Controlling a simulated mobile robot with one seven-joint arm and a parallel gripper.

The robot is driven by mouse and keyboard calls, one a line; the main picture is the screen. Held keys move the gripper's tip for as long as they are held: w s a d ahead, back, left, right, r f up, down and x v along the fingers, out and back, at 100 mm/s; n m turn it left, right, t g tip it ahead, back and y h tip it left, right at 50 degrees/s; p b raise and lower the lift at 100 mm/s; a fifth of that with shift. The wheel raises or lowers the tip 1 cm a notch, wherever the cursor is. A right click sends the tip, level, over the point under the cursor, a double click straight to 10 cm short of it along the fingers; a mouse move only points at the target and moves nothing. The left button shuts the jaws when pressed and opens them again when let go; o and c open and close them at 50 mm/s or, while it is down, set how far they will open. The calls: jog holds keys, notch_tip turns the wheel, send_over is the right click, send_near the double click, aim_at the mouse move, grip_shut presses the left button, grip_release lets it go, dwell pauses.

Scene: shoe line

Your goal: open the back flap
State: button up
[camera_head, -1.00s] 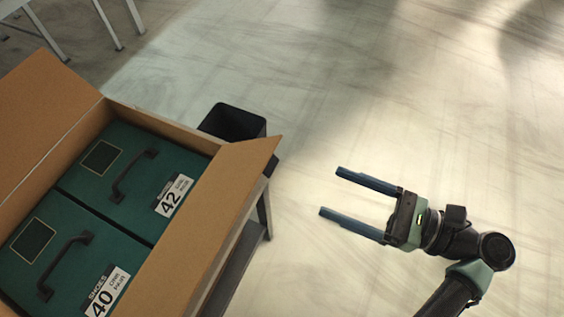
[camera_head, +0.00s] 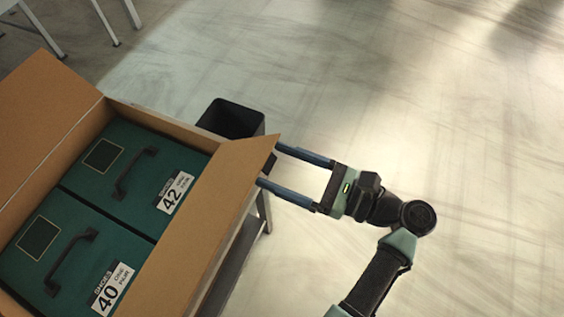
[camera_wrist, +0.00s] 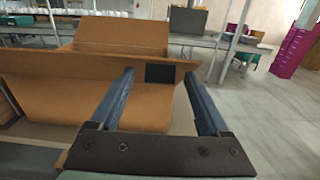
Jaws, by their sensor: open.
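An open cardboard box (camera_head: 112,103) holds two green shoe boxes. Its left flap (camera_head: 45,110) stands folded outward, and its right flap (camera_head: 215,215) slants outward on the side facing my gripper. I cannot tell which of these the task calls the back flap. My gripper (camera_head: 268,163) is open and empty, its two blue fingers pointing left at the far end of the right flap. The fingertips look close to the flap's outer side; contact cannot be told. In the wrist view the near flap (camera_wrist: 85,95) spreads ahead of and left of the fingers (camera_wrist: 157,92).
The green shoe boxes are labelled 42 (camera_head: 135,175) and 40 (camera_head: 70,255). A black bin (camera_head: 230,118) stands just beyond the box. The box rests on a metal-legged stand (camera_head: 264,208). The floor at the right is clear.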

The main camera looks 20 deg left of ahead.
grip_shut()
dwell(0.4)
dwell(1.0)
